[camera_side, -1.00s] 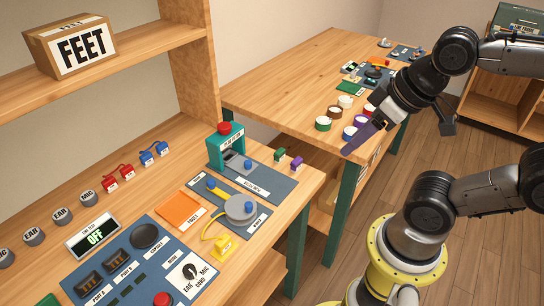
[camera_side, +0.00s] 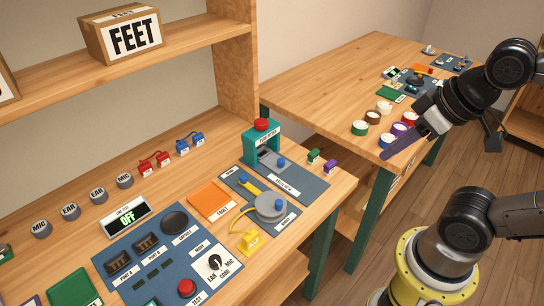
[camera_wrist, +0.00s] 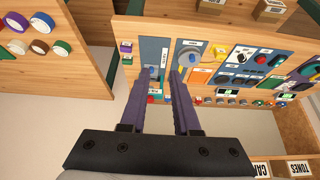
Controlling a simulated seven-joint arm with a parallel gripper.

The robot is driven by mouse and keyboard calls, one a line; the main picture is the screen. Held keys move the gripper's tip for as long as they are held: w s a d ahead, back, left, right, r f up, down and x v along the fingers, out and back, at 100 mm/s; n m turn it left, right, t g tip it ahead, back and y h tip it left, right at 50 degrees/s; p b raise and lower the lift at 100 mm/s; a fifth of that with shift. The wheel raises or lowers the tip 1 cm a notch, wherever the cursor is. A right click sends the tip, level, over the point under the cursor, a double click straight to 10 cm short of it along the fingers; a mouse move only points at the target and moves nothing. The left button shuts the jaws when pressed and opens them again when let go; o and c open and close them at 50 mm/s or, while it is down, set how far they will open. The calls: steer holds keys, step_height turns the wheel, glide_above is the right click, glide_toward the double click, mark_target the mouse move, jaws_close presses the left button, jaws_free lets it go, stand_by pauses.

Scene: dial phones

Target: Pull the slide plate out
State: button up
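A teal press (camera_side: 259,142) with a red button on top stands on a blue-grey board (camera_side: 303,187) at the right end of the near bench. A grey slide plate (camera_side: 267,156) with a blue knob lies at its base. In the wrist view the blue knob (camera_wrist: 152,72) shows between the fingertips in the picture, and the press is partly hidden by the fingers. My gripper (camera_side: 384,157) hangs in the air right of the press, in front of the far table's corner. In the wrist view its two purple fingers (camera_wrist: 162,76) are apart and empty.
A round grey winder (camera_side: 270,205) with a blue knob sits beside the press. Small green (camera_side: 314,155) and purple (camera_side: 329,166) blocks stand right of it. A wooden shelf (camera_side: 180,45) rises behind. The far table (camera_side: 320,85) holds several round pots near its edge.

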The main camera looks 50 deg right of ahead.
steer(key=shift+m+t, duration=0.7)
steer(key=shift+t, duration=0.1)
steer(key=w+r, duration=0.1)
steer(key=w, duration=0.1)
steer(key=w+r, duration=0.1)
steer(key=w, duration=0.1)
steer(key=w+r, duration=0.2)
steer(key=shift+w+d, duration=0.3)
steer(key=shift+d, duration=0.1)
jaws_close()
steer(key=w+m, duration=0.1)
steer(key=w, duration=1)
steer(key=w+f+g, duration=0.1)
steer(key=w+f, duration=0.4)
steer(key=f, duration=0.3)
steer(key=w+d+f+g+h, duration=0.1)
steer(key=w+f+g, duration=0.1)
steer(key=w+f, duration=0.3)
step_height(320, 180, down, 3)
steer(key=shift+w+d+f+g, duration=0.1)
steer(key=shift+w+d+g, duration=0.2)
